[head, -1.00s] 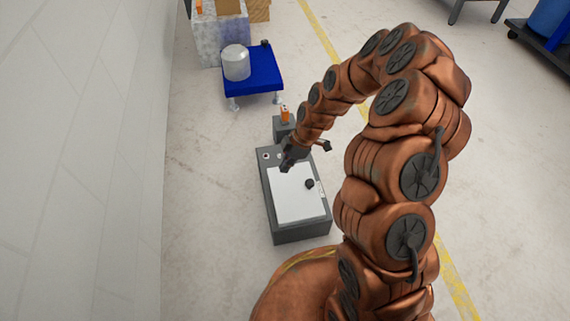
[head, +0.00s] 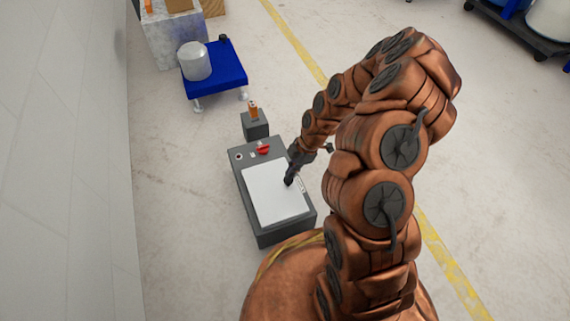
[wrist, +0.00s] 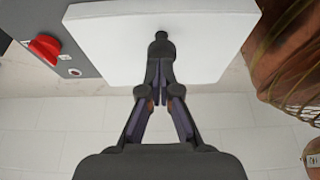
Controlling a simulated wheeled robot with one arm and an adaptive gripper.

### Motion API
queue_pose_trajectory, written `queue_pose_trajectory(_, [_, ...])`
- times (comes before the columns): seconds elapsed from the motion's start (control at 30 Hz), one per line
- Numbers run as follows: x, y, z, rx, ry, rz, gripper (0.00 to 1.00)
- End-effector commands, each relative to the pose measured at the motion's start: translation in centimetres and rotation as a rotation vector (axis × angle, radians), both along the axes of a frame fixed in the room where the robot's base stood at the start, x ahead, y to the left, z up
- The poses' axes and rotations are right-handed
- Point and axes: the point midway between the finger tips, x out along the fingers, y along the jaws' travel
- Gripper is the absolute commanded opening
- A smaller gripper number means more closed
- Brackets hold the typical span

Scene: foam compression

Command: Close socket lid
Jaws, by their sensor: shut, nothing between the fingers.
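The white lid (head: 272,200) with a dark knob lies over the top of a dark grey box (head: 290,237) on the floor. I cannot tell if the lid sits flush or is slightly raised. The lid also fills the top of the wrist view (wrist: 115,45), with the knob (wrist: 161,37) on it. My gripper (head: 289,184) is over the lid's right side and hides the knob in the head view. Its fingers (wrist: 160,62) are shut and empty, their tips at or just short of the knob; contact is unclear.
A red switch (head: 263,149) is on the box's far end and shows in the wrist view (wrist: 44,47). A small grey block (head: 256,127) with an orange item stands behind. A blue cart (head: 215,82) carries a white cylinder (head: 195,62). A wall (head: 70,180) is left.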

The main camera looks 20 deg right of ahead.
Motion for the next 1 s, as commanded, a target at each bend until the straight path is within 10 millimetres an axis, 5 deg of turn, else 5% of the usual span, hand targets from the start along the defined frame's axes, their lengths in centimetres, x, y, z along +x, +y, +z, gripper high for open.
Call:
queue_pose_trajectory(0.4, [-0.7, -1.5, -2.3, -0.002, 0.001, -0.011, 0.00])
queue_pose_trajectory(1.0, [-0.8, -1.6, -2.7, -0.003, 0.011, -0.008, 0.00])
